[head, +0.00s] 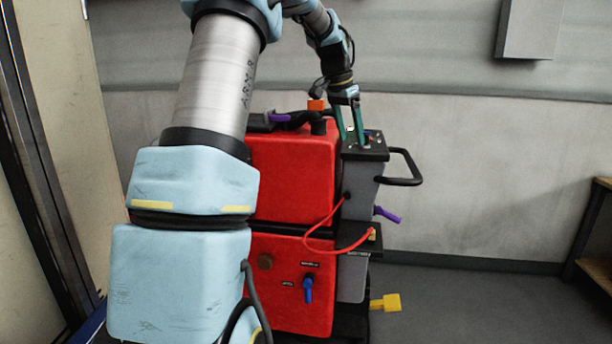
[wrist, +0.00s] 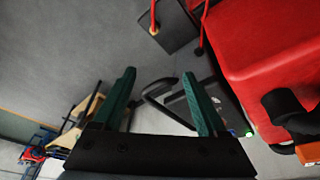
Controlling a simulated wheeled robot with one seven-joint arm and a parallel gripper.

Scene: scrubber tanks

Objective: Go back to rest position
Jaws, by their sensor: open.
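My gripper (head: 350,122) is open above the grey control box (head: 358,180) on the right side of the red scrubber machine (head: 290,175). Its two green fingers point down, one on each side of a gap, near the box's black top. In the wrist view, my gripper (wrist: 159,74) shows both fingers spread with nothing held between them. The black loop handle (wrist: 158,95) of the box shows in the gap beyond the fingers. Whether a fingertip touches the box top I cannot tell.
The black handle (head: 405,168) juts right from the box. A red cable (head: 318,232), a purple lever (head: 386,214), a blue lever (head: 308,290) and a yellow tab (head: 385,302) stick out. A wooden shelf (head: 597,235) stands at right. Floor between is clear.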

